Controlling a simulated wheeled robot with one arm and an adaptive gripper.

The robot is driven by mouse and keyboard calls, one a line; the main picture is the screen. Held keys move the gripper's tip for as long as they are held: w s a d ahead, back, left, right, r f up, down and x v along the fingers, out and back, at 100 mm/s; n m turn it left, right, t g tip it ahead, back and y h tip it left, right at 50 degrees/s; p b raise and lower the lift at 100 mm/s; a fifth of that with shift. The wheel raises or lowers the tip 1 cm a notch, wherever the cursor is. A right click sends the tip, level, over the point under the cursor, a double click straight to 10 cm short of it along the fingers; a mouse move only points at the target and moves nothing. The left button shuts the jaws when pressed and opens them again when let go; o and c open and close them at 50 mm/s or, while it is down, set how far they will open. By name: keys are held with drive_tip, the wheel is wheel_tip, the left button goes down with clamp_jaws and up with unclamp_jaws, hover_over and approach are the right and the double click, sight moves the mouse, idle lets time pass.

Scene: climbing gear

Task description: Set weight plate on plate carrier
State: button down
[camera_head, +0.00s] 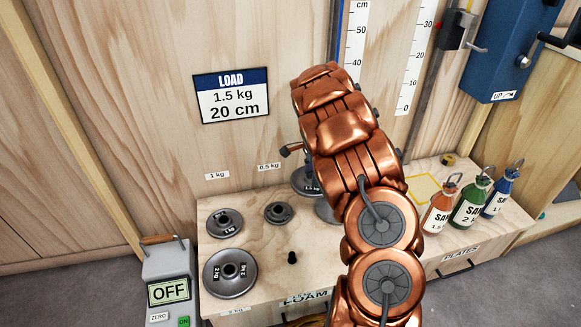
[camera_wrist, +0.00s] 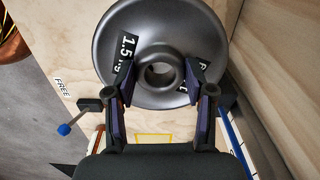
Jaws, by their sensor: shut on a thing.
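In the wrist view my gripper (camera_wrist: 158,76) is shut on a round dark grey weight plate (camera_wrist: 150,28) marked 1.5 kg, with its fingers on either side of the raised hub. The plate's face and central hole are towards the camera. In the head view my copper arm hides the gripper. A grey plate (camera_head: 304,181) partly shows at the arm's left edge; I cannot tell if it is the held one. Another plate edge (camera_head: 325,210) shows just below it. I cannot make out the plate carrier; the arm covers that area.
Loose plates lie on the wooden bench: a 1 kg (camera_head: 225,222), a small one (camera_head: 278,213) and a 2 kg (camera_head: 230,273). A black peg (camera_head: 292,258) stands nearby. Bottles (camera_head: 470,203) stand at right. A blue-knobbed lever (camera_wrist: 75,122) is left of my gripper.

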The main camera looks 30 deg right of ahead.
drive_tip(key=s+d+f+m, duration=0.1)
drive_tip(key=d+m, duration=0.1)
drive_tip(key=s+d+f+m, duration=0.2)
drive_tip(key=d, duration=0.1)
drive_tip(key=s+d+f+m, duration=0.1)
drive_tip(key=s+d+m, duration=0.1)
drive_tip(key=shift+s+d+f, duration=0.1)
drive_tip(key=shift+d+f, duration=0.1)
drive_tip(key=shift+d, duration=0.05)
drive_tip(key=shift+f+b, duration=0.8)
drive_tip(key=shift+f, duration=2.1)
drive_tip(key=shift+f, duration=0.6)
drive_tip(key=c, duration=0.7)
unclamp_jaws()
drive_tip(key=shift+f, duration=0.1)
drive_tip(key=shift+r+p, duration=2.3)
drive_tip(key=shift+r, duration=3.25)
